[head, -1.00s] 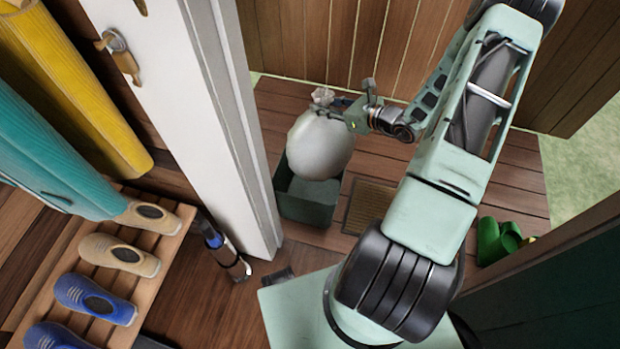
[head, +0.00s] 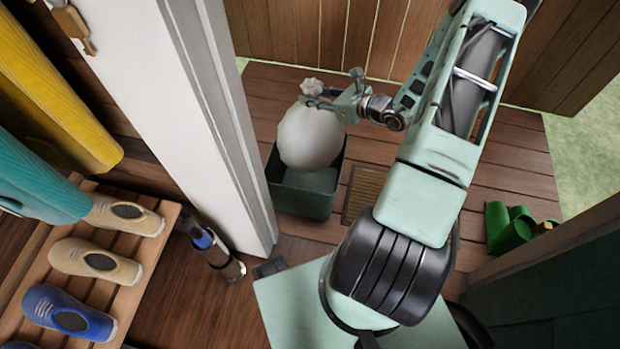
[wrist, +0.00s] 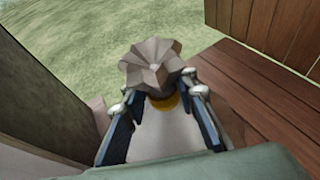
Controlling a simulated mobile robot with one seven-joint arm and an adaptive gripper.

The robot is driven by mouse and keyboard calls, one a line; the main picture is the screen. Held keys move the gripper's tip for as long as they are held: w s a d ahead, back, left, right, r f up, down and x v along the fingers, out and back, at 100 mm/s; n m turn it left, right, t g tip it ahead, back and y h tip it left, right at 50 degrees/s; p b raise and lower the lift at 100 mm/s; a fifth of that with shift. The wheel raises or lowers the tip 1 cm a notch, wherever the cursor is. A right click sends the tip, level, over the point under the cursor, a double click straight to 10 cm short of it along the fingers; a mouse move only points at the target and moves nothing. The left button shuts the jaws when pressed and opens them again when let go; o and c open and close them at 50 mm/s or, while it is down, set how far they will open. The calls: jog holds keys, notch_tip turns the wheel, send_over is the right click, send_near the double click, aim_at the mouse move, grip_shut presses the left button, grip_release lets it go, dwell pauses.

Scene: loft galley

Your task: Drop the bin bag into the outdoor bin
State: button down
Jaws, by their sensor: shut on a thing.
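The bin bag (head: 309,138) is pale, round and full, with a gathered top. My gripper (head: 330,99) is shut on its neck, and the bag hangs upright from it. The outdoor bin (head: 301,203) is a dark green open box on the wooden deck. In the head view the bag overlaps the bin's back part, and the bin's inside shows in front of it. I cannot tell whether the bag's bottom is below the rim. In the wrist view the gathered top (wrist: 155,68) sticks up between the two fingers.
A white door frame (head: 215,120) stands just left of the bin. A brown doormat (head: 364,194) lies to its right, and green boots (head: 508,227) stand farther right. A wooden wall (head: 330,40) is behind. A shoe rack (head: 120,300) is at the left.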

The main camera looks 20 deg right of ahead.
aim_at(317, 109)
notch_tip(317, 109, down, 5)
jog(key=b, duration=0.3)
jog(key=shift+r, duration=0.1)
jog(key=c, duration=1.5)
grip_release()
jog(key=shift+c, duration=0.2)
jog(key=shift+o, duration=0.4)
jog(key=shift+s, duration=0.1)
jog(key=v, duration=1.1)
jog(key=shift+s+d, duration=0.2)
jog(key=shift+s, duration=0.15)
jog(key=shift+r, duration=0.1)
